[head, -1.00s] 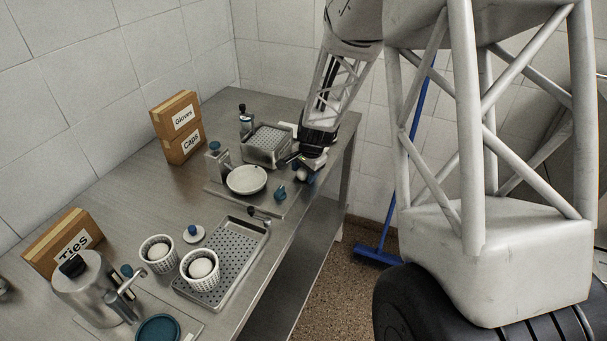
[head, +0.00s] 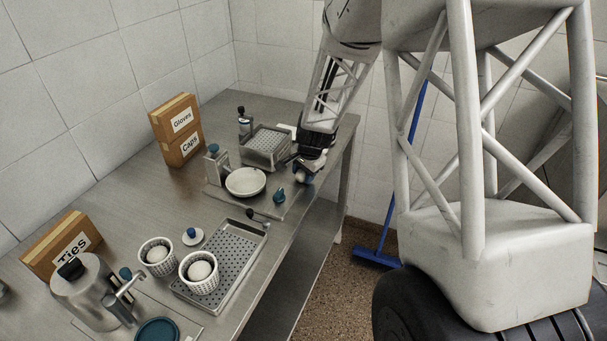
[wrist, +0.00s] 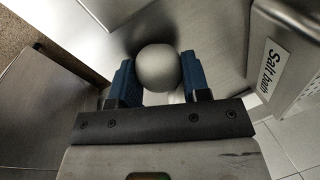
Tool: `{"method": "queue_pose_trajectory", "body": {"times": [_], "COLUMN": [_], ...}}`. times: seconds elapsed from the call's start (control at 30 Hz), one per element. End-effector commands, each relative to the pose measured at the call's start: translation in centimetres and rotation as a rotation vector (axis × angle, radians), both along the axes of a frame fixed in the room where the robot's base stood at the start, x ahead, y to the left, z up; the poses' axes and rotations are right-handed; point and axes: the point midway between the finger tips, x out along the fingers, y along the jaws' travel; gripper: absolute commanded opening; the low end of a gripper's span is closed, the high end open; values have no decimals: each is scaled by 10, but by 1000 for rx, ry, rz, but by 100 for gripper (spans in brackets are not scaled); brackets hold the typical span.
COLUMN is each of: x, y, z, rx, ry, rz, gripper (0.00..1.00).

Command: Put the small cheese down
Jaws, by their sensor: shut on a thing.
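A small round white cheese (wrist: 158,68) sits between the two blue fingers of my gripper (wrist: 160,82) in the wrist view. My gripper is shut on it. A grey steel surface lies behind it, but I cannot tell whether the cheese touches it. In the head view my gripper (head: 303,170) is at the far right part of the steel table (head: 120,185), beside the perforated metal tray, and the cheese is mostly hidden there. Two white perforated baskets (head: 157,262) (head: 199,284) stand nearer, each with a white round cheese inside.
A device with a round white pan (head: 245,182) stands left of my gripper. A container labelled "Salt bath" (wrist: 290,60) is close on the right in the wrist view. A drain tray (head: 232,262), boxes (head: 178,130) and a steel pot (head: 88,288) are on the table.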

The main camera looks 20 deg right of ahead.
Motion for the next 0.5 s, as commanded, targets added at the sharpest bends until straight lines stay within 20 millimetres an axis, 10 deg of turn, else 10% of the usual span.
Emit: {"method": "queue_pose_trajectory", "body": {"times": [0.5], "x": [-17], "y": [3], "z": [36], "rx": [-1], "ry": [0], "rz": [0], "gripper": [17]}}
